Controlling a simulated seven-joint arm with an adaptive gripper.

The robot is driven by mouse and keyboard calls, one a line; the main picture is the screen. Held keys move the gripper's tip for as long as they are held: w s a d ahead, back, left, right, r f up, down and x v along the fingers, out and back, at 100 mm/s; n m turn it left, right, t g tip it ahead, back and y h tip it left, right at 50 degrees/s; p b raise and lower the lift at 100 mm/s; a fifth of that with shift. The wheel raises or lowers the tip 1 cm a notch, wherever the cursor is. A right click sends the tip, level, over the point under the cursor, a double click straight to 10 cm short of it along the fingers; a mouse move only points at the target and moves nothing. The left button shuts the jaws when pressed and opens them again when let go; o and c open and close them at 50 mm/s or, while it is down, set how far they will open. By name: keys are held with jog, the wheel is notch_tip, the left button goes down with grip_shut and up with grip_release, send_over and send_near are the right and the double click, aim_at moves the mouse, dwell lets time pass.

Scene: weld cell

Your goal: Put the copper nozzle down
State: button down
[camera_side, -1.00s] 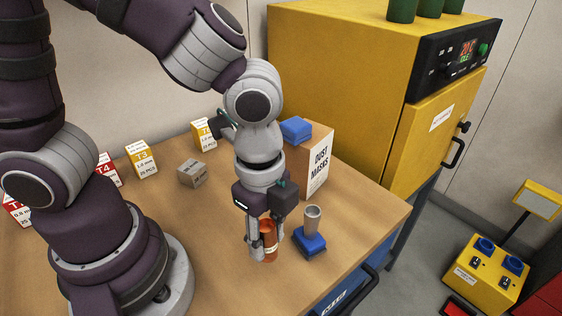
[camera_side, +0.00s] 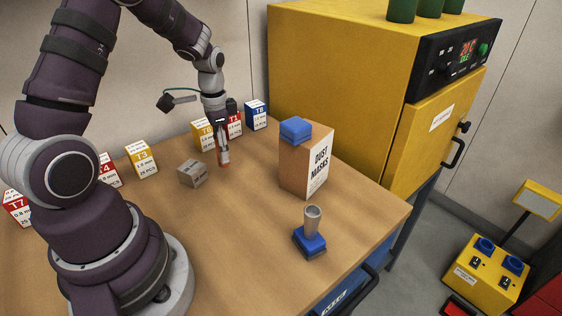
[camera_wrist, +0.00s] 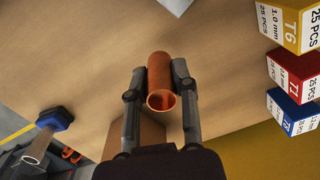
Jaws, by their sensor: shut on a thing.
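The copper nozzle (camera_wrist: 160,80) is an orange-brown hollow tube. In the wrist view it sits between my two fingers, its open end facing the camera. My gripper (camera_wrist: 160,85) is shut on it. In the side view my gripper (camera_side: 222,155) points down at the back of the table, in front of the T6 and T1 boxes. The nozzle (camera_side: 223,159) shows there only as a small orange patch between the fingers. Its lower end is near the tabletop; I cannot tell whether it touches.
The dust masks box (camera_side: 300,172) stands to the right, a blue block (camera_side: 296,130) on top. A grey cup on a blue base (camera_side: 310,241) is near the front edge. The table (camera_side: 240,225) is clear in front.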

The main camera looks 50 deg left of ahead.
send_over(247, 155)
jog(key=shift+s+d+f, duration=0.15)
jog(key=shift+s+f, duration=0.05)
jog(key=shift+f, duration=0.25)
jog(key=shift+w+f, duration=0.1)
jog(key=shift+f, duration=1.65)
jog(key=shift+f, duration=0.1)
jog(key=c, duration=0.9)
grip_release()
